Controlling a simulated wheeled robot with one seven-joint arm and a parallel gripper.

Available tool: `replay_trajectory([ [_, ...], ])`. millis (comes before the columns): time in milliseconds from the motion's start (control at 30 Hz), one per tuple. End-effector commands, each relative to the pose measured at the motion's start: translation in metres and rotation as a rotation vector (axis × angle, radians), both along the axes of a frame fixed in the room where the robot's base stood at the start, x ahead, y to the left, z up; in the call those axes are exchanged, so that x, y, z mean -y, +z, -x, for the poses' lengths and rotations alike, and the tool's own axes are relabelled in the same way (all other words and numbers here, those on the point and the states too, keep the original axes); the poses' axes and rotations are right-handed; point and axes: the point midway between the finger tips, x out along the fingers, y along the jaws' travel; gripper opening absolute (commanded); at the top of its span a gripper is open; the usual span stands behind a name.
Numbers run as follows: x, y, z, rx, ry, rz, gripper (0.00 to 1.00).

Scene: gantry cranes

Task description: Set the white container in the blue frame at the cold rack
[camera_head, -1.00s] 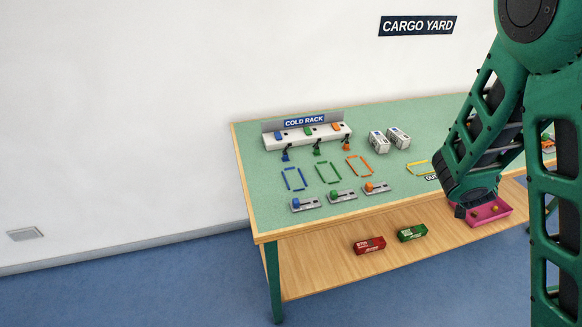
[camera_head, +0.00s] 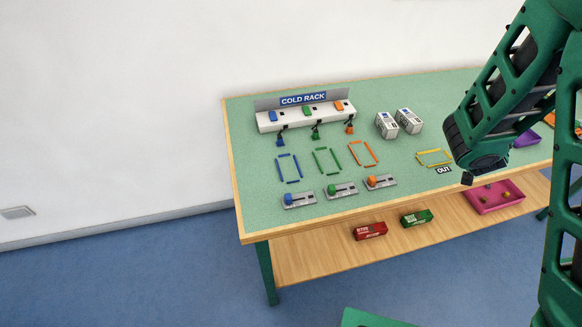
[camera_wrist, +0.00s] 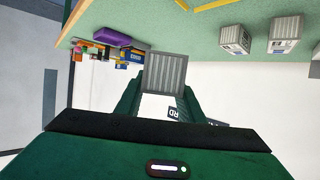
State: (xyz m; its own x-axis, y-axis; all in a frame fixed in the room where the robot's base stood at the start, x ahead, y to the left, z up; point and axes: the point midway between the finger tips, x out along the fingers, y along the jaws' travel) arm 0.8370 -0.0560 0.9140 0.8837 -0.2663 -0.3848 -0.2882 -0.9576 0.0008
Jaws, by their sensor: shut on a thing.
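The blue frame (camera_head: 288,168) is a flat, empty outline on the green table, left of a green and an orange frame and in front of the cold rack (camera_head: 303,115). My gripper (camera_wrist: 165,80) is shut on a pale grey-white ribbed container (camera_wrist: 166,71), seen end-on between the fingers in the wrist view. In the head view my arm's end is over the table's front right part, well right of the blue frame; the held container is hidden there. Two similar white containers (camera_head: 386,125) (camera_head: 408,121) stand on the table right of the rack, and also show in the wrist view (camera_wrist: 235,39).
Small levers (camera_head: 316,132) stand before the rack, and slider panels (camera_head: 299,200) lie in front of the frames. A yellow frame (camera_head: 434,158) marked OUT lies to the right. Red (camera_head: 369,231) and green (camera_head: 415,218) containers and a pink tray (camera_head: 495,198) are on the lower shelf.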

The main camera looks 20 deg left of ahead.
Motion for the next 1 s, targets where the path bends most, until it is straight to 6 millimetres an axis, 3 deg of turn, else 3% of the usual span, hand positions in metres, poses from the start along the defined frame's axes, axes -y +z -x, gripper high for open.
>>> replay_trajectory([
  [167, -0.061, -0.006, 0.005, -0.010, 0.095, 0.003, 0.10],
  [467, -0.221, -0.016, 0.052, -0.026, 0.346, 0.015, 0.10],
  [667, -0.319, -0.017, 0.108, -0.025, 0.518, 0.016, 0.10],
  [800, -0.379, -0.015, 0.157, -0.018, 0.635, 0.013, 0.10],
  [1000, -0.440, -0.008, 0.221, -0.008, 0.769, 0.004, 0.10],
])
